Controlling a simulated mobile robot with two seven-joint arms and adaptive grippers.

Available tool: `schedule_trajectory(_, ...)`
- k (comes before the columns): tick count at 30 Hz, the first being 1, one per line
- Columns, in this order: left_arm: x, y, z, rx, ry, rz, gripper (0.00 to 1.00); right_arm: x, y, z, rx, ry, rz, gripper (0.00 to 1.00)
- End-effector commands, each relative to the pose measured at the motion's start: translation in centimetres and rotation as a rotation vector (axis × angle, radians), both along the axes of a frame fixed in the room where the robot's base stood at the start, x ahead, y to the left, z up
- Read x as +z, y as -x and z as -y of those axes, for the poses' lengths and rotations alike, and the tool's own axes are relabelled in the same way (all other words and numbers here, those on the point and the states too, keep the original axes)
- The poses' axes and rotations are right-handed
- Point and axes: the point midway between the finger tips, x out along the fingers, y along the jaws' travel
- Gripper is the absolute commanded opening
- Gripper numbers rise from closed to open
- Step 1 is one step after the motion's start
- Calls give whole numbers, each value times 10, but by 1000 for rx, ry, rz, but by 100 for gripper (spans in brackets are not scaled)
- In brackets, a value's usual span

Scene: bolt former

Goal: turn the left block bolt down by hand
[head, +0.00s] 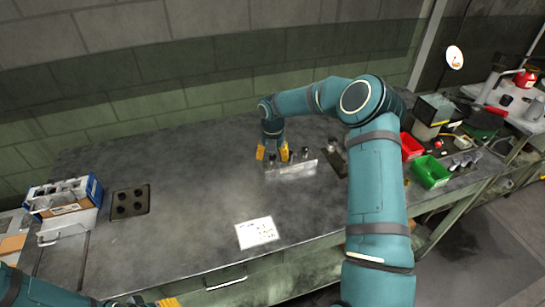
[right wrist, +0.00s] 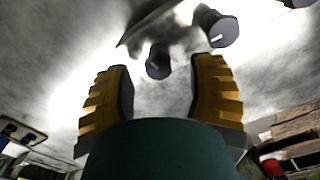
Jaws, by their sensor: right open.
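A low pale block (head: 292,171) stands on the grey bench, with dark upright bolts along it. My right gripper (head: 272,153) has yellow fingers and is at the block's left end, pointing down. In the right wrist view its fingers (right wrist: 160,78) are apart with nothing gripped. One dark bolt (right wrist: 158,62) appears between and just beyond the fingertips, apart from both. A second dark bolt (right wrist: 217,28) shows farther right. In the head view the fingers partly hide the left bolt.
A white sheet with writing (head: 256,233) lies near the bench's front. A dark plate with holes (head: 130,202) and a blue-and-white box (head: 65,195) are at left. Red (head: 411,147) and green (head: 431,171) bins are at right. The bench between plate and block is clear.

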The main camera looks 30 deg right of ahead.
Motion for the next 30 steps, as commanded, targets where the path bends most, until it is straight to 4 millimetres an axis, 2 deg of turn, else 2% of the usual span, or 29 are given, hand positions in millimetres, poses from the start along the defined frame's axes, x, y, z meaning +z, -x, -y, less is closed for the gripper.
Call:
schedule_trajectory(9, 0, 0, 0, 0, 0, 0, 47, -2, 0, 0, 0, 0, 0, 54)
schedule_trajectory(11, 0, 0, 0, 0, 0, 0, 47, -2, 0, 0, 0, 0, 0, 33)
schedule_trajectory(12, 0, 0, 0, 0, 0, 0, 47, -2, 0, 0, 0, 0, 0, 19)
schedule_trajectory(14, 0, 0, 0, 0, 0, 0, 47, -2, 0, 0, 0, 0, 0, 0)
schedule_trajectory(30, 0, 0, 0, 0, 0, 0, 47, -3, 0, -1, -32, -1, -2, 0)
